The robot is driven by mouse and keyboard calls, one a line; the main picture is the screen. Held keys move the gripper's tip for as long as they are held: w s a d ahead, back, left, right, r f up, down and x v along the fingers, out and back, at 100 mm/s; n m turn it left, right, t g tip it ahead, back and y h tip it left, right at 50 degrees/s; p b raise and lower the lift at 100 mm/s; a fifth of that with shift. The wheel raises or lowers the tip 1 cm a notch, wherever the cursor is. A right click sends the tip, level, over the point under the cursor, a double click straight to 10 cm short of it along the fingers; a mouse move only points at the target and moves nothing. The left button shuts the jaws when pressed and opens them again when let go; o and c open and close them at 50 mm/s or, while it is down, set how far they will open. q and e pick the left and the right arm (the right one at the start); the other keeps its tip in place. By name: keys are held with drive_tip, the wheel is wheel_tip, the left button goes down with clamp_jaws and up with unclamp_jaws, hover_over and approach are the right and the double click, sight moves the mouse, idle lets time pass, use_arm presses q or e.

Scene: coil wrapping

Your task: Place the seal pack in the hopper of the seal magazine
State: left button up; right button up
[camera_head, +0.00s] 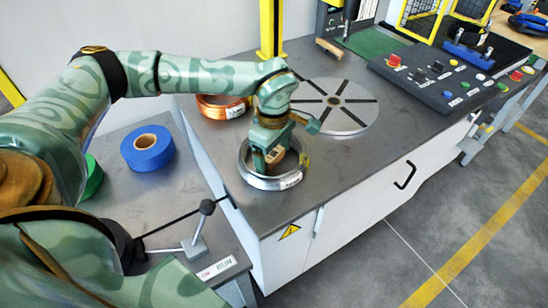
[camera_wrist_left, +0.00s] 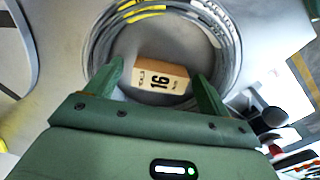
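A small tan box marked 16, which looks like the seal pack (camera_wrist_left: 160,76), is inside the ring of a silver wire coil (camera_wrist_left: 235,42) in the left wrist view. In the head view the box (camera_head: 275,155) shows partly behind my fingers, and the coil (camera_head: 274,184) lies on the grey bench top. My left gripper (camera_head: 268,160) points down into the ring. Its fingers (camera_wrist_left: 160,82) stand on either side of the box, with a gap showing at the left. My right gripper is not in view. I cannot tell which thing is the seal magazine.
A copper coil (camera_head: 222,108) and a slotted round plate (camera_head: 335,106) are behind the gripper. A control panel (camera_head: 445,78) is at right, with a blue fixture (camera_head: 468,55) behind it. A blue roll (camera_head: 148,147) and a black-knobbed lever (camera_head: 206,210) are at left.

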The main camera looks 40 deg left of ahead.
use_arm(q)
drive_tip(key=c, duration=1.1)
drive_tip(key=shift+r, duration=0.15)
